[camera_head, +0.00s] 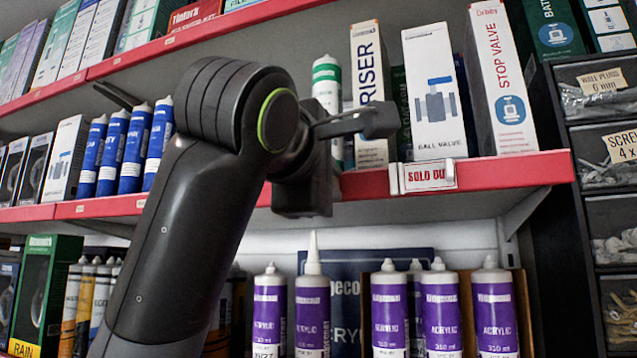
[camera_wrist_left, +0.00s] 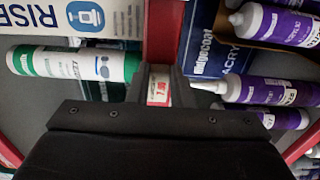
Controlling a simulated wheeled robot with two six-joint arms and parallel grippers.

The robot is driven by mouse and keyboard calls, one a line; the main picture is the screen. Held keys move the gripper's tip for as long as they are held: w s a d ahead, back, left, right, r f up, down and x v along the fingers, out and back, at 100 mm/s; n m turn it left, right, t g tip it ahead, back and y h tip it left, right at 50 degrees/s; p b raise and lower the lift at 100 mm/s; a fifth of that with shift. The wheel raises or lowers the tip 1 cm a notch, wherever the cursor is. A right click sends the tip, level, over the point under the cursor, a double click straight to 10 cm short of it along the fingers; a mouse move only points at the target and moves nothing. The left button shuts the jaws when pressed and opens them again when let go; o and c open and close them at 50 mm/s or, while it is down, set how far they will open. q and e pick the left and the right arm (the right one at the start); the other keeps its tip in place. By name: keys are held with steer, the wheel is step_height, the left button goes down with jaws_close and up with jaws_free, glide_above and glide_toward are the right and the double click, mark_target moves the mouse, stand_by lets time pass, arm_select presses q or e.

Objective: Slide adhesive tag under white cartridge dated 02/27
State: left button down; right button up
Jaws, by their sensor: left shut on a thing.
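A white cartridge (camera_head: 327,88) with a green cap and band stands on the upper shelf, partly hidden by my arm. It also shows in the left wrist view (camera_wrist_left: 75,64), where I cannot read a date. My left gripper (camera_wrist_left: 158,80) is shut on a small white tag (camera_wrist_left: 158,90) with red print. The tag is in front of the red shelf edge, between this cartridge and the purple-labelled ones below; I cannot tell whether it touches the edge. In the head view my left gripper (camera_head: 325,185) is by the shelf edge, its fingertips mostly hidden.
A "SOLD OUT" tag (camera_head: 430,176) sits on the red shelf edge (camera_head: 510,170) to the right. A riser box (camera_head: 371,85) and ball valve box (camera_head: 434,95) stand beside the cartridge. Purple-labelled acrylic cartridges (camera_head: 312,315) stand below. A drawer rack (camera_head: 605,215) is at right.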

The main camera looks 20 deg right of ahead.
arm_select(q)
steer(key=shift+s+d+f, duration=0.1)
steer(key=shift+d, duration=0.1)
steer(key=c, duration=1.6)
jaws_free()
steer(key=o, duration=0.3)
steer(key=shift+a, duration=0.2)
arm_select(e)
steer(key=shift+s+d, duration=0.65)
steer(key=shift+s, duration=0.35)
arm_select(q)
steer(key=b+v, duration=0.8)
steer(key=v, duration=0.9)
steer(key=shift+s+a, duration=0.1)
arm_select(e)
step_height(320, 180, down, 8)
steer(key=shift+w+f, duration=0.15)
steer(key=shift+w, duration=0.15)
steer(key=shift+s+a, duration=0.1)
